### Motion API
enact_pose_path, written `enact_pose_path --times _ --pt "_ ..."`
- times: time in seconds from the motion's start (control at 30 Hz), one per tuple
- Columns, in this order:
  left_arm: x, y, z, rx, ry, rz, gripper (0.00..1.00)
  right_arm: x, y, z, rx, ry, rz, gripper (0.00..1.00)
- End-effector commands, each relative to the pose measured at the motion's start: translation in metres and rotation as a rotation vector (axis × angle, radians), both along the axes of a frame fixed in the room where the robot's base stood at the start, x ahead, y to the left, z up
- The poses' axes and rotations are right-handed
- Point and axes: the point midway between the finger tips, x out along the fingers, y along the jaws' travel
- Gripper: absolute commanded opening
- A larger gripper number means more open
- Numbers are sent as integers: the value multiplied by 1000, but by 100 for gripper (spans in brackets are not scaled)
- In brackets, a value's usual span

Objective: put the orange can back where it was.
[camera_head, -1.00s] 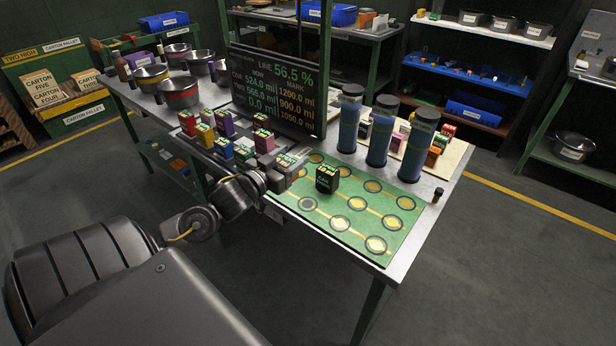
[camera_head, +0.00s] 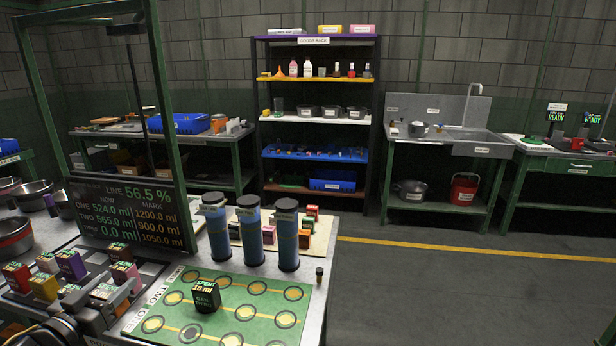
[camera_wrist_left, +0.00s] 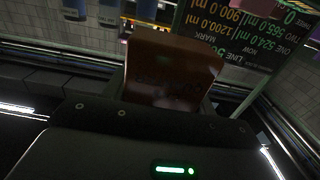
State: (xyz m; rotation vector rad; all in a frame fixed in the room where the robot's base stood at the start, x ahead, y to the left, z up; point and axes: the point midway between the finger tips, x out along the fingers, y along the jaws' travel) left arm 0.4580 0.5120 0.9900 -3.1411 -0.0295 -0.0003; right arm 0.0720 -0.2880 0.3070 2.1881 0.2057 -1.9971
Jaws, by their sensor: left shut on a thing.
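My left gripper (camera_head: 103,301) is at the lower left of the head view, over the near side of the grey can tray (camera_head: 152,268). It is shut on a boxy can. In the left wrist view this can (camera_wrist_left: 172,68) fills the middle as a dim reddish-brown block, so I take it to be the orange can. The head view shows its labelled top, but its sides are mostly hidden. Red (camera_head: 16,277), yellow (camera_head: 43,287), purple (camera_head: 71,266) and pink (camera_head: 126,275) cans stand close by on the tray. My right gripper is not in view.
A black can (camera_head: 207,297) marked spent stands on the green mat (camera_head: 232,310) with ringed spots. Three blue cylinders (camera_head: 250,232) stand behind the mat. More cans (camera_head: 304,239) sit on a pale board beyond. A display screen (camera_head: 132,214) rises behind the tray.

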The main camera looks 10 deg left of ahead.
Motion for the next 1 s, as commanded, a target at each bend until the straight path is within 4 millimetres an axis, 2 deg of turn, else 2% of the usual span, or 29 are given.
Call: enact_pose_path --times 0.07,0.17,0.27,0.4,0.5,0.6,0.7,0.8,1.0 --pt "0 -6 -6 -4 -1 -16 27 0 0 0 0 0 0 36" --pt "-4 -26 -28 -9 1 -63 27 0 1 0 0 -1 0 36" --pt "-10 -64 -56 -12 -2 -137 27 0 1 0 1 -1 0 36" --pt "-17 -138 -86 -11 -7 -278 27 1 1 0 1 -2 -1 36" --pt "-18 -191 -91 -8 -10 -375 27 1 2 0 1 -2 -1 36" --pt "-19 -238 -86 -3 -12 -453 27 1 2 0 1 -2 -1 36" --pt "-17 -271 -76 -1 -12 -504 27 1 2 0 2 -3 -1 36" --pt "-12 -288 -65 1 -8 -523 27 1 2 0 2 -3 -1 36" --pt "-6 -290 -56 0 -2 -520 27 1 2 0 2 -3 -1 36"
